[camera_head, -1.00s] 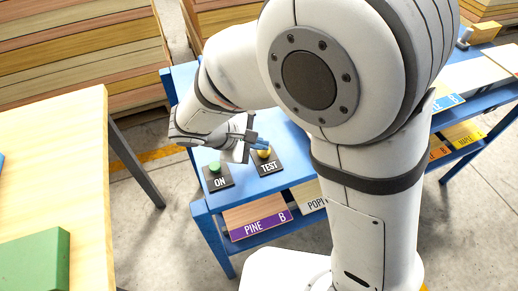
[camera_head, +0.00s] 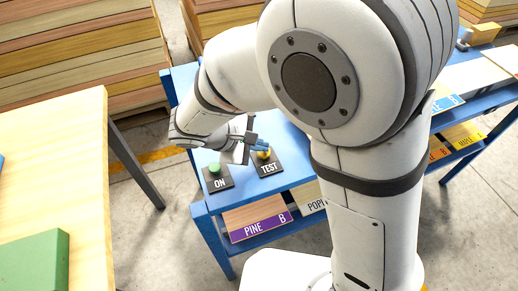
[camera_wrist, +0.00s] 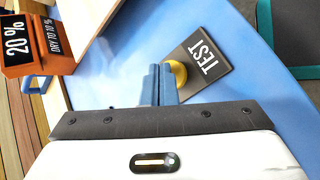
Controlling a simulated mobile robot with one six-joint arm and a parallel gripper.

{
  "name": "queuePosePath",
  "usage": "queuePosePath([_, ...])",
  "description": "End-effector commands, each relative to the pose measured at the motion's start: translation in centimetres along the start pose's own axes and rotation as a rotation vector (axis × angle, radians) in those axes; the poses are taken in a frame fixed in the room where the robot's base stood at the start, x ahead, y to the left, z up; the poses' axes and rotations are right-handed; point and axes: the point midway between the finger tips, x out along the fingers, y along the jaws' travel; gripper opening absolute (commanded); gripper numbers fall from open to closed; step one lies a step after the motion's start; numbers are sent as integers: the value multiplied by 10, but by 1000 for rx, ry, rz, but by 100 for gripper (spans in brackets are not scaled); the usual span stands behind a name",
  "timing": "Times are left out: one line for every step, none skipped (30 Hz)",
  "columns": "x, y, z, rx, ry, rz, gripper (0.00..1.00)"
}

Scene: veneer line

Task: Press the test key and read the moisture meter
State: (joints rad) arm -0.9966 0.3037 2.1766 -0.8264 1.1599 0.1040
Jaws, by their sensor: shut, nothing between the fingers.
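The TEST key is a yellow button (camera_head: 264,155) on a dark plate lettered TEST, on the blue bench. My gripper (camera_head: 262,147) is shut and empty, its blue fingertips right at the yellow button. In the wrist view the shut fingers (camera_wrist: 159,82) overlap the left part of the yellow button (camera_wrist: 179,73); I cannot tell whether they touch it or whether it is pushed down. An orange unit (camera_wrist: 38,60) at the upper left of the wrist view has black panels reading "20 %" and "DRY TO 10 %".
A green ON button (camera_head: 214,169) on its own plate is left of the TEST plate. Below, the shelf holds a panel marked PINE B (camera_head: 262,226) and one marked POPL. A pale wooden table (camera_head: 60,150) stands at the left. Stacked boards (camera_head: 80,60) are behind.

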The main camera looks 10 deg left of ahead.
Motion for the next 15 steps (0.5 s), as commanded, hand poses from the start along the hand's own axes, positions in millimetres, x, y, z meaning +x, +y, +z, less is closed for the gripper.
queuePosePath([-4,3,3,1,0,0,0])
queuePosePath([-5,4,4,1,0,0,0])
queuePosePath([-7,5,5,1,0,0,0])
queuePosePath([-8,6,6,1,0,0,0])
queuePosePath([-8,6,6,1,0,0,0])
queuePosePath([-9,6,6,0,0,0,0])
queuePosePath([-9,7,6,0,0,0,0])
queuePosePath([-9,6,6,0,0,0,0])
queuePosePath([-9,6,6,0,0,0,0])
queuePosePath([-8,6,6,0,0,0,0])
queuePosePath([-8,6,6,0,0,0,0])
queuePosePath([-8,6,6,0,0,0,0])
queuePosePath([-8,6,6,0,0,0,0])
queuePosePath([-8,6,6,0,0,0,0])
queuePosePath([-9,6,6,0,0,0,0])
